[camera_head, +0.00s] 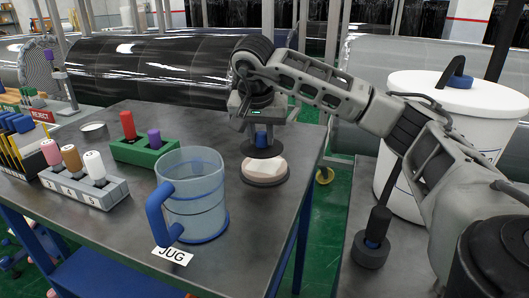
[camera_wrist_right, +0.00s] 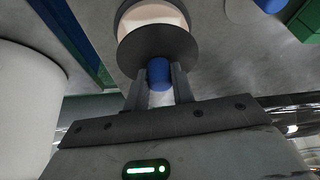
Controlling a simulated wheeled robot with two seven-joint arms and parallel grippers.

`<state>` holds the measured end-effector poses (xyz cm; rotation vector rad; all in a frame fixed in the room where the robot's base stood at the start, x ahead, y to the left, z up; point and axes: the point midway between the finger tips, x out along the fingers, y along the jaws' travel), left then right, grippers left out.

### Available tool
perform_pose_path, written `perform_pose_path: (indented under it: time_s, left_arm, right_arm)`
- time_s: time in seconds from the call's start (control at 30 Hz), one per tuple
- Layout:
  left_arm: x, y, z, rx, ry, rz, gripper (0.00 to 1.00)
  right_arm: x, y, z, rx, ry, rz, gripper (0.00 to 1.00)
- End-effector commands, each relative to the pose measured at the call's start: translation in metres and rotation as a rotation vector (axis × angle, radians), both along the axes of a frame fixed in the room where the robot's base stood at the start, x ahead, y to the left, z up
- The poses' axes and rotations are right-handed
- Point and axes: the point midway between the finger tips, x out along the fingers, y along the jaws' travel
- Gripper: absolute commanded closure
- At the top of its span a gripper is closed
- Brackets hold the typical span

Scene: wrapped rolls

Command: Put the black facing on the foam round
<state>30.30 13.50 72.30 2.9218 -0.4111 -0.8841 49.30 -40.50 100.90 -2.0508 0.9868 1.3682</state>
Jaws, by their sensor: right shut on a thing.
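The black facing (camera_head: 261,151) is a flat dark disc with a blue knob. My right gripper (camera_head: 260,132) is shut on that knob; the wrist view shows both fingers either side of the blue knob (camera_wrist_right: 159,74). The foam round (camera_head: 265,168) is a pale disc on a wider round base at the table's right side. The facing is held just beyond the foam round in the head view. In the wrist view the black disc (camera_wrist_right: 158,43) hides part of the pale round (camera_wrist_right: 150,17). I cannot tell the gap between them. My left gripper is out of view.
A clear jug (camera_head: 194,205) with a blue handle stands left of the foam round. A green block (camera_head: 147,150) and a grey numbered rack (camera_head: 86,188) stand further left. A white drum (camera_head: 445,100) is at right. The table's right edge is close to the foam round.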

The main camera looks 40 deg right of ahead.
Motion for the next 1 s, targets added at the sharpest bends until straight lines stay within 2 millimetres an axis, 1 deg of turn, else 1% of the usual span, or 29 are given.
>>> perform_pose_path:
  time_s: [0.17,0.23,0.3,0.4,0.5,0.7,0.83,0.87,0.9,0.93,1.0]
  left_arm:
    - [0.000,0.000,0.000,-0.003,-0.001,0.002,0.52]
    - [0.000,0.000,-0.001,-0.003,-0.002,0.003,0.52]
    - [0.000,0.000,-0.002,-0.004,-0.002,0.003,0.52]
    - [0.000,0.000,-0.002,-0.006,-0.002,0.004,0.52]
    - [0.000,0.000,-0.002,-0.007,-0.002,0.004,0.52]
    - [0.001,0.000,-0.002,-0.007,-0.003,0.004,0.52]
    - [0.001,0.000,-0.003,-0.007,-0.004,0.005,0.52]
    - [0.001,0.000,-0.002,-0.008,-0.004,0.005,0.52]
    - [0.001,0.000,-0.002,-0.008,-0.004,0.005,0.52]
    - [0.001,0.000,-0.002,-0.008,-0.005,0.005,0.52]
    - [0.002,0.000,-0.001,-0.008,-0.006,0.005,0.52]
  right_arm:
    - [0.002,-0.009,-0.011,0.000,0.001,-0.001,0.98]
    - [0.003,-0.016,-0.020,0.000,0.003,-0.002,0.98]
    - [0.003,-0.014,-0.032,0.000,0.003,0.001,0.98]
    - [0.003,-0.014,-0.044,0.001,0.001,0.001,0.98]
    - [0.003,-0.013,-0.047,0.000,0.000,0.001,0.98]
    - [0.003,-0.013,-0.047,0.001,-0.001,0.000,0.98]
    - [0.003,-0.013,-0.051,0.001,0.000,0.000,0.98]
    - [0.003,-0.013,-0.050,0.001,0.000,0.000,0.70]
    - [0.003,-0.013,-0.050,0.001,0.000,0.000,0.59]
    - [0.003,-0.013,-0.050,0.001,0.000,0.000,0.54]
    - [0.003,-0.013,-0.050,0.001,0.000,0.000,0.54]
